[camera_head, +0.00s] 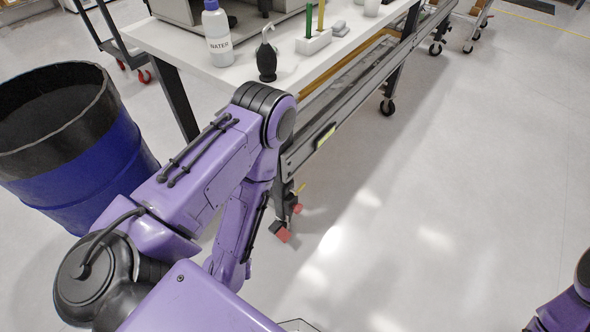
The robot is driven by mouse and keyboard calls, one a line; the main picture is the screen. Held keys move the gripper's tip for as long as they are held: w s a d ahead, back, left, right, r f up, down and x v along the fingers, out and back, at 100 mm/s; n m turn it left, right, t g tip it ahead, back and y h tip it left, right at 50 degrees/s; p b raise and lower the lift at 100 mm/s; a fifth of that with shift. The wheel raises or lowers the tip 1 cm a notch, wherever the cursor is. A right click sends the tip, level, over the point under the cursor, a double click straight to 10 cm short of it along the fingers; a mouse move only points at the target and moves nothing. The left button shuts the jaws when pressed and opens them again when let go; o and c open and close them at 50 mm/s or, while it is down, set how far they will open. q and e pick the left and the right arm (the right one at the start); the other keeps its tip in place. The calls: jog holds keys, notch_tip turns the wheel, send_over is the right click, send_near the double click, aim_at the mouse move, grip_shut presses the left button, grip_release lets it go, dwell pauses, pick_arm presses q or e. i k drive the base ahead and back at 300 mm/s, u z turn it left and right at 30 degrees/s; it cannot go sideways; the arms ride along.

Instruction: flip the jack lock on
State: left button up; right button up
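The jack lock cannot be told for certain. A red part (283,236) sits low at the foot of the near table leg, just right of my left forearm, and may belong to it. A second small red part (297,208) is just above it. Whether the lock is on or off cannot be told. My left arm bends at the elbow in the middle of the view and its forearm runs down; its gripper is hidden or out of frame. Only a piece of my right arm shows at the bottom right edge, with no gripper visible.
A white-topped bench (190,52) on a metal frame stands beyond my left elbow, holding a water bottle (217,38) and a black wash bottle (267,62). A blue drum (105,165) stands at left. The floor (450,180) at right is clear.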

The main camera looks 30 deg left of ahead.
aim_at(296, 193)
jog(key=k, duration=0.25)
jog(key=u, duration=0.9)
jog(key=i, duration=0.5)
jog(key=z, duration=0.1)
